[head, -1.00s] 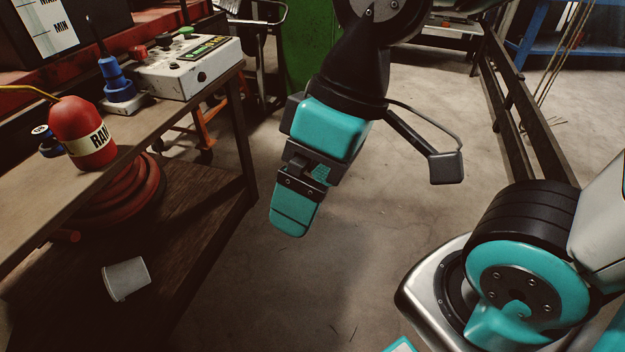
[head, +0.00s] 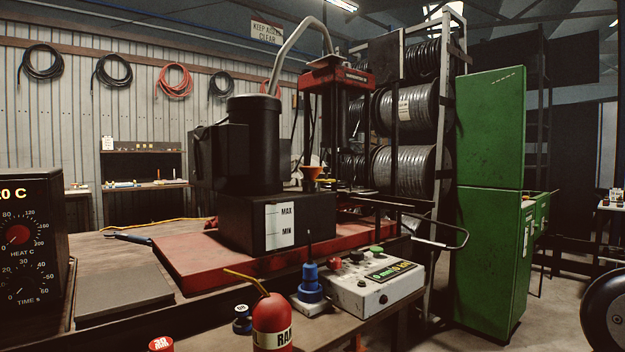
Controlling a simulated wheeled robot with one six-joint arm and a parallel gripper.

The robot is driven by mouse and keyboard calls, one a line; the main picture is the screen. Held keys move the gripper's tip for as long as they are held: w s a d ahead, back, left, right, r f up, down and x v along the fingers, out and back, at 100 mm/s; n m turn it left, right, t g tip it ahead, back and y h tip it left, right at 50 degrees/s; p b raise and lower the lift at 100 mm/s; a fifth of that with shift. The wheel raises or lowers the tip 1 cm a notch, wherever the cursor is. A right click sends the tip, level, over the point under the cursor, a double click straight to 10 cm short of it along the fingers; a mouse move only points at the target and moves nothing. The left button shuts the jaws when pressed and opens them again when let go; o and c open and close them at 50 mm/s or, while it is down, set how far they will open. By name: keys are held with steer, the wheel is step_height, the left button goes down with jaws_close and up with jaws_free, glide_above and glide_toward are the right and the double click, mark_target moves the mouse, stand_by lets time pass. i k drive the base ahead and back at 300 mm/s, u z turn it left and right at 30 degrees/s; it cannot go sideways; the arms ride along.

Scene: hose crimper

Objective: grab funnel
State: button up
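An orange funnel (head: 312,172) shows in the head view, just right of the black cylinder of the crimper. It sits wide end up at the top edge of the black tank (head: 300,212) with the MAX and MIN label. Its lower part is partly hidden, so I cannot tell what it rests in. My gripper is not in the head view now, so its distance from the funnel and its state cannot be seen.
A red oil can (head: 271,322), a blue bottle (head: 309,285) and a white control box (head: 378,284) stand on the bench in front of the tank. A metal loop handle (head: 462,238) juts out right of the press. A green cabinet (head: 490,200) stands right.

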mark_target(311, 173)
steer(key=z, duration=0.8)
steer(key=i, duration=1.2)
steer(key=u, duration=0.6)
